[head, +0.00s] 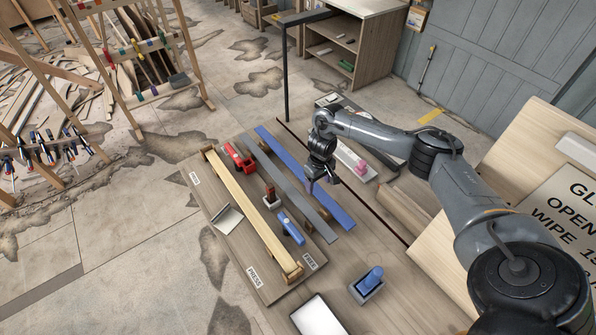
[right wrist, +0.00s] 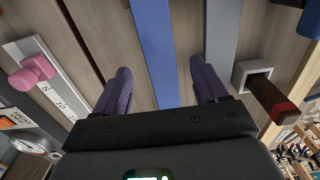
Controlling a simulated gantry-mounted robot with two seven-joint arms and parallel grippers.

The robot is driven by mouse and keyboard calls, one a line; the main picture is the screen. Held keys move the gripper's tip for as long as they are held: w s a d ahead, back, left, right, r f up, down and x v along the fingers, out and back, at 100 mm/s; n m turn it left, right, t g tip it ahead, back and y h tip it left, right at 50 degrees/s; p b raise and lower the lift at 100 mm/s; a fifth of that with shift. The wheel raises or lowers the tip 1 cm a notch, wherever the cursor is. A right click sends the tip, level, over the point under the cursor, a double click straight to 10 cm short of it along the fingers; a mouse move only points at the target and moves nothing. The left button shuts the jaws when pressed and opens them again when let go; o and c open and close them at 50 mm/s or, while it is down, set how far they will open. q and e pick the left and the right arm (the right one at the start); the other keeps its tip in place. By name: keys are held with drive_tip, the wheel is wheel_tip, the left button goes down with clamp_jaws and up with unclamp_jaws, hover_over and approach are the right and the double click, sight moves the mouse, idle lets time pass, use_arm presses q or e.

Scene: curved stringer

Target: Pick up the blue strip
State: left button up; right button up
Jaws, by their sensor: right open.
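The blue strip (head: 283,153) lies flat and lengthwise on the wooden bench, to the right of a grey strip (head: 267,159) with a gap between them. My right gripper (head: 311,188) is open and points down over the blue strip, near the middle of its length. In the right wrist view the blue strip (right wrist: 155,50) runs between the two spread dark fingers (right wrist: 160,72), with bench showing on both sides of it. Nothing is held. The fingers do not appear to touch the strip. How high they are above the bench is hard to tell. My left gripper is not in view.
A pale wooden strip on a board (head: 243,213) lies left of the grey strip. A red tool (head: 238,157), a blue-handled tool (head: 291,229) and a blue-topped holder (head: 367,284) stand nearby. A pink block on a white scale (right wrist: 38,70) lies beyond a dark red line.

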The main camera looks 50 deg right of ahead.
sight(317, 190)
drive_tip(key=shift+f, duration=1.6)
drive_tip(key=c, duration=1.3)
